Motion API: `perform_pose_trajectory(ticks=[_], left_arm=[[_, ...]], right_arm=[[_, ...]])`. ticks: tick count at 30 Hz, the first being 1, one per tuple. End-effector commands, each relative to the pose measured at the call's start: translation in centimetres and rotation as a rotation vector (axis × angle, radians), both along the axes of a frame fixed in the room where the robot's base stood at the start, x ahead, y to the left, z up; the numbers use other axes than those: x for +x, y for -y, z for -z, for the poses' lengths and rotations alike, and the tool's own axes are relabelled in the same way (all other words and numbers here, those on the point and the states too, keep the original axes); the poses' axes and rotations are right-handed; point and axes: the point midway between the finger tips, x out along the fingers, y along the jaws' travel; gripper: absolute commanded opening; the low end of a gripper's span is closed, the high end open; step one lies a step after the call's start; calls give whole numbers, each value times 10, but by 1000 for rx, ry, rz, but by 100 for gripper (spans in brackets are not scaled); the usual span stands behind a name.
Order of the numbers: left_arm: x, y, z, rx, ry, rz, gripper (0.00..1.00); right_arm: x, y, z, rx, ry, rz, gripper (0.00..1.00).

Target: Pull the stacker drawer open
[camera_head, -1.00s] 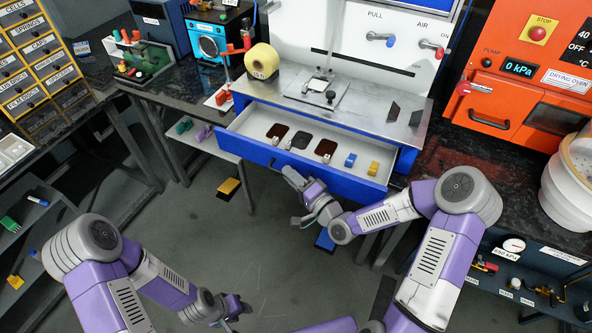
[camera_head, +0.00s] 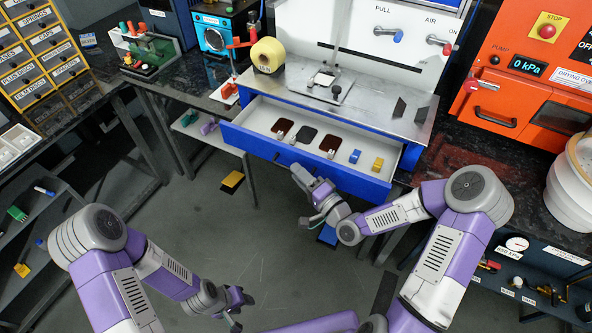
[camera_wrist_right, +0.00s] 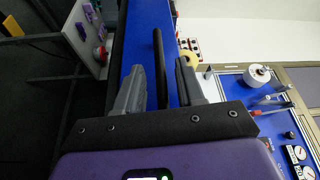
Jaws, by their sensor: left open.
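The stacker drawer (camera_head: 240,140) is pulled out from under the metal worktop, and its blue front (camera_head: 340,177) faces me. Its black bar handle (camera_wrist_right: 158,60) stands out from the blue front in the right wrist view. My right gripper (camera_head: 296,170) is just in front of the drawer front, to the right of the handle's visible end in the head view. In the wrist view its two fingers (camera_wrist_right: 160,78) are apart, with the handle seen between them and clear of both. My left gripper (camera_head: 240,308) is open and empty, low over the floor, far from the drawer.
The drawer holds dark pads (camera_head: 307,134), a blue block (camera_head: 355,156) and a yellow block (camera_head: 378,164). A side shelf (camera_head: 195,125) with small parts stands left of the drawer. An orange drying oven (camera_head: 520,90) stands at right.

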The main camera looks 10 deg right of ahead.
Motion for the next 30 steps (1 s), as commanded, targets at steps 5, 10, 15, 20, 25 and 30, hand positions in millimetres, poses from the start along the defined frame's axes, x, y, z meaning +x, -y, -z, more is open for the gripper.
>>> perform_pose_trajectory(ticks=[5,10,15,20,25,30], left_arm=[[0,0,-8,0,0,0,43],[0,0,-10,0,0,0,43],[0,0,-10,0,0,0,43],[0,0,-10,0,0,0,43],[0,0,-10,0,0,0,43],[0,0,-10,0,0,0,43]], right_arm=[[-29,16,1,0,-4,4,38],[-46,24,3,0,-3,2,38],[-51,26,4,0,-1,1,38],[-51,26,4,0,-1,1,38],[-51,26,4,0,-1,1,38],[-51,26,4,0,-1,1,38]])
